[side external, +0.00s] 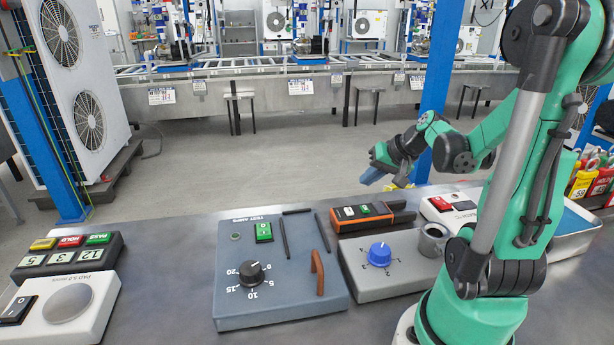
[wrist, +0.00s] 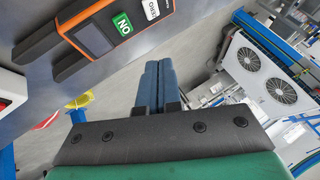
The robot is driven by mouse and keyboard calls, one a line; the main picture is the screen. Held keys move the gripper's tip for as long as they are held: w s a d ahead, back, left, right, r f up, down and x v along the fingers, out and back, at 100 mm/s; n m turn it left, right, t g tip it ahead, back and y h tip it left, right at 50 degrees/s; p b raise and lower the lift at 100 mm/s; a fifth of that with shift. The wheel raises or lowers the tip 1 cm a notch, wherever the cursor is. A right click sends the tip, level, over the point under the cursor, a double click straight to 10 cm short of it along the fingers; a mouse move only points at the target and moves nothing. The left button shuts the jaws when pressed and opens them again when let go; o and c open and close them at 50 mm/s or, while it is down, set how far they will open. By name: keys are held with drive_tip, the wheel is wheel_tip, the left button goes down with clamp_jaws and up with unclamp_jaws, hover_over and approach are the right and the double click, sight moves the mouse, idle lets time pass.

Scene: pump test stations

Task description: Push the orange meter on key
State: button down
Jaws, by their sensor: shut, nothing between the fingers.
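The orange meter (side external: 350,214) lies on the bench behind the grey box with the blue knob. It has an orange and black body, and two dark prongs point right. Its green key (side external: 365,209) is near the middle of its face. In the wrist view the meter (wrist: 88,38) shows at the upper left, with its green key (wrist: 122,24) marked ON. My gripper (side external: 371,176) is above and beyond the meter, apart from it. In the wrist view its blue fingers (wrist: 158,68) are together and empty, to the right of and below the key.
A blue-grey panel (side external: 290,303) with a dark knob and another green switch (side external: 264,232) lies left of the meter. The grey box (side external: 352,270) with a blue knob (side external: 380,254) is in front. A white box with a red key (side external: 440,203) is at right. Air above the meter is clear.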

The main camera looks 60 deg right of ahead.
sight(366, 210)
drive_tip(key=shift+f, duration=2.15)
drive_tip(key=shift+f, duration=0.1)
idle(0.3)
drive_tip(key=shift+f, duration=0.3)
drive_tip(key=shift+f, duration=0.4)
idle(0.6)
drive_tip(key=shift+r, duration=0.85)
drive_tip(key=shift+r, duration=2.5)
